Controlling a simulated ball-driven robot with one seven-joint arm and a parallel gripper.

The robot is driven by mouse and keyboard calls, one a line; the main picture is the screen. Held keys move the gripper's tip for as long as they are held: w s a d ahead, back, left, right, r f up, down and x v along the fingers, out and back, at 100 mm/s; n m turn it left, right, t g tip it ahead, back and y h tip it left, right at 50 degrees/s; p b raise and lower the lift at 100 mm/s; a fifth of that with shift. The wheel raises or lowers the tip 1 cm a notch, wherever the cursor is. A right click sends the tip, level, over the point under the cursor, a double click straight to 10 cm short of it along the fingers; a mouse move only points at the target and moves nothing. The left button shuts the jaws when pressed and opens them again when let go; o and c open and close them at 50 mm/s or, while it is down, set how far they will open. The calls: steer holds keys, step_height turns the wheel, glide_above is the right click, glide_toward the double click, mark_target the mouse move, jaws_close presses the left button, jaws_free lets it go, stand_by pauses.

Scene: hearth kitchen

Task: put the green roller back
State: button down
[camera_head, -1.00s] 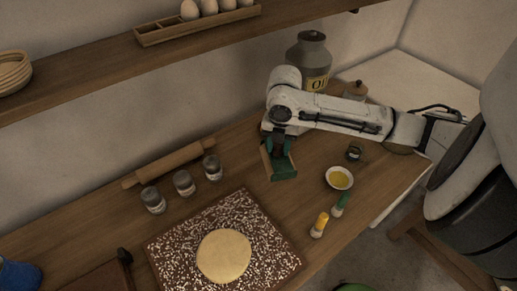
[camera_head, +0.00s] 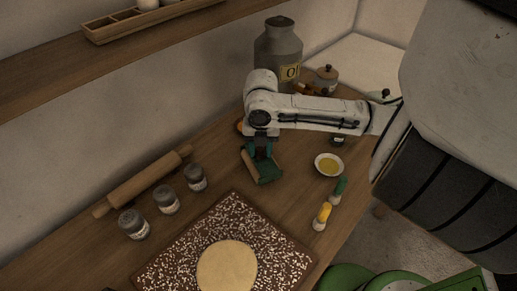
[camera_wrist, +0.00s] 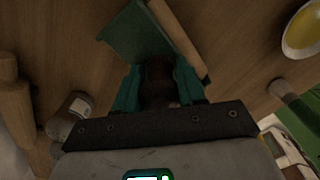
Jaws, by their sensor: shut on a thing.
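My gripper (camera_head: 262,150) is low over the wooden counter, pointing down. In the wrist view its teal fingers (camera_wrist: 158,88) are shut on a dark part between them. A flat green piece with a pale wooden bar (camera_head: 264,168) is at the fingertips; it also shows in the wrist view (camera_wrist: 136,35). I cannot tell whether it touches the counter, or whether it is the green roller. A small green-topped piece (camera_head: 341,186) is by the counter's front edge, beside a similar yellow-topped one (camera_head: 323,214); both are apart from my gripper.
A bowl of yellow liquid (camera_head: 329,164) is right of my gripper. Several glass jars (camera_head: 166,199) and a rolling pin (camera_head: 143,181) are to the left. A floured board (camera_head: 200,238) with dough (camera_head: 227,267) is in front. A large can (camera_head: 278,55) stands behind.

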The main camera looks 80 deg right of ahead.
steer(key=shift+f, duration=0.1)
steer(key=shift+a+f+b, duration=0.1)
steer(key=shift+f+b, duration=0.45)
steer(key=shift+f, duration=0.05)
steer(key=c, duration=0.7)
jaws_free()
steer(key=shift+f, duration=0.2)
steer(key=shift+o, duration=0.2)
steer(key=shift+r, duration=0.1)
steer(key=shift+r+p, duration=0.35)
step_height(320, 180, up, 13)
steer(key=shift+f, duration=0.1)
